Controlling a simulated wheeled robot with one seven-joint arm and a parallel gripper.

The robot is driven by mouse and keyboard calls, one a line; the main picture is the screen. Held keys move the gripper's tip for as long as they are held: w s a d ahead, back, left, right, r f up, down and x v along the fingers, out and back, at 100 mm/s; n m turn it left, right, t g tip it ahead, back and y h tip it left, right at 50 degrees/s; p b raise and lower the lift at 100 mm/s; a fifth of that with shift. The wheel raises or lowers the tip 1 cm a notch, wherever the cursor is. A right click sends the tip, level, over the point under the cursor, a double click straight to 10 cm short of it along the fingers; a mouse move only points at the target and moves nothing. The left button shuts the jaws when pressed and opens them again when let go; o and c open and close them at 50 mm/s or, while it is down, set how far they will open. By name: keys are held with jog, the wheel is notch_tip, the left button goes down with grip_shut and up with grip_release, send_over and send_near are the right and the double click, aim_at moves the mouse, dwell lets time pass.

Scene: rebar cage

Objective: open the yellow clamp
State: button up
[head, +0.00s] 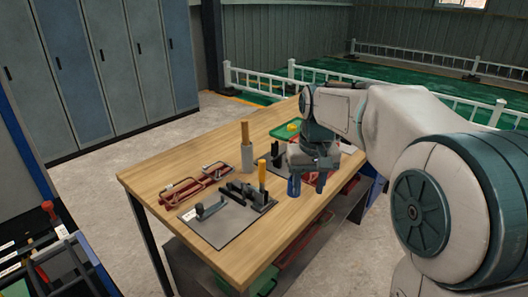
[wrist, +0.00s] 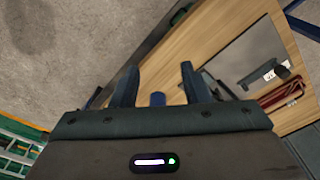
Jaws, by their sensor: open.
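The yellow clamp shows in the head view as an upright yellow handle (head: 262,174) on black metalwork, at the right edge of a grey plate (head: 215,228) on the table. My gripper (head: 307,186) hangs to the right of the yellow handle, apart from it, with its dark blue fingers pointing down. In the wrist view its two fingers (wrist: 158,85) are spread with a gap between them. A short blue piece (wrist: 157,99) shows between the finger bases; I cannot tell what it is. The yellow handle does not show in the wrist view.
A black-handled clamp (head: 207,209) sits on the same plate. Red clamps (head: 184,191) lie behind it on the wooden table (head: 150,178). A grey cylinder (head: 247,158) with a wooden-coloured top stands near the middle. A green tray (head: 283,132) lies at the back.

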jog(key=w+a+r+n+p, duration=0.1)
jog(key=w+a+r+p, duration=0.5)
jog(key=w, duration=0.3)
notch_tip(320, 180, up, 2)
jog(key=p, duration=0.2)
send_over(262, 170)
jog(key=w, duration=0.1)
jog(key=shift+w+f+n+g, duration=0.1)
jog(key=shift+f+n+g, duration=0.25)
jog(key=shift+n+g, duration=0.05)
notch_tip(262, 170, down, 13)
jog(key=shift+r, duration=0.1)
grip_shut()
